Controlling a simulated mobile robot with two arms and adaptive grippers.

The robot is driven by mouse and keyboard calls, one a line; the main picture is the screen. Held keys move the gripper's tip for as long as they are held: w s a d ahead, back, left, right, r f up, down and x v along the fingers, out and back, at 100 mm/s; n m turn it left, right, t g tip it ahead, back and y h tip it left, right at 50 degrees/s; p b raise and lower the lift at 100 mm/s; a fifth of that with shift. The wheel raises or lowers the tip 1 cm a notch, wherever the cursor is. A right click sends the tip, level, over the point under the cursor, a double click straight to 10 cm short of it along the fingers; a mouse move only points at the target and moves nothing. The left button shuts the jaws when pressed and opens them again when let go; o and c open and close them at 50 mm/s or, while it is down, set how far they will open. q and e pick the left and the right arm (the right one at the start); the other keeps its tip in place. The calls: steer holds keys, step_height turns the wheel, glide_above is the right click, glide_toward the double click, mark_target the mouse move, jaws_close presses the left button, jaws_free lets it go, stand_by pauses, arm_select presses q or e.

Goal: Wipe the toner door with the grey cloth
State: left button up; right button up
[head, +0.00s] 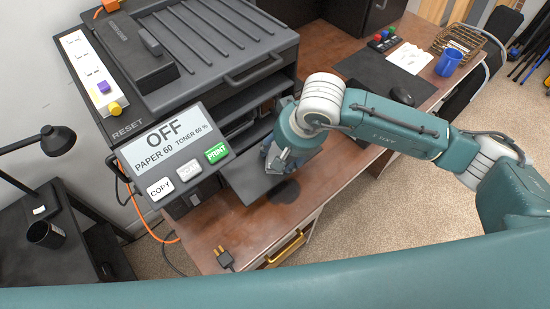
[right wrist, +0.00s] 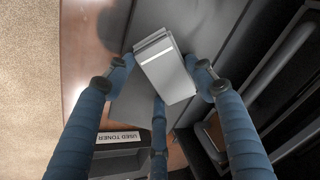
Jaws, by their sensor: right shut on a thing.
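The grey cloth (right wrist: 168,72) is a folded pad with a pale stripe, held between the fingers of my right gripper (right wrist: 160,68). In the head view my right gripper (head: 279,163) is low at the printer's front, directly over a dark flat panel that looks like the lowered toner door (head: 248,184). The panel also shows behind the cloth in the right wrist view (right wrist: 205,28). Whether the cloth touches it, I cannot tell. My left gripper is not in view.
The printer (head: 215,45) stands at the left of the wooden desk, its display (head: 165,140) reading OFF. A dark round patch (head: 286,192) lies beside the panel. A plug (head: 225,258) is near the front edge. A mouse (head: 402,96) and blue mug (head: 449,61) are farther right.

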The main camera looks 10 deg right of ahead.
steer(key=shift+w+d, duration=0.4)
steer(key=shift+d, duration=0.15)
steer(key=shift+w+d+f+b, duration=0.15)
steer(key=shift+w+d+b, duration=0.55)
steer(key=shift+d+b, duration=0.45)
steer(key=shift+w+d+b, duration=0.3)
steer(key=shift+d+b, duration=0.05)
steer(key=shift+b, duration=0.05)
steer(key=shift+d+r+p, duration=0.15)
steer(key=shift+r+p, duration=0.15)
steer(key=shift+r, duration=0.3)
steer(key=p+v, duration=0.2)
steer(key=v, duration=0.5)
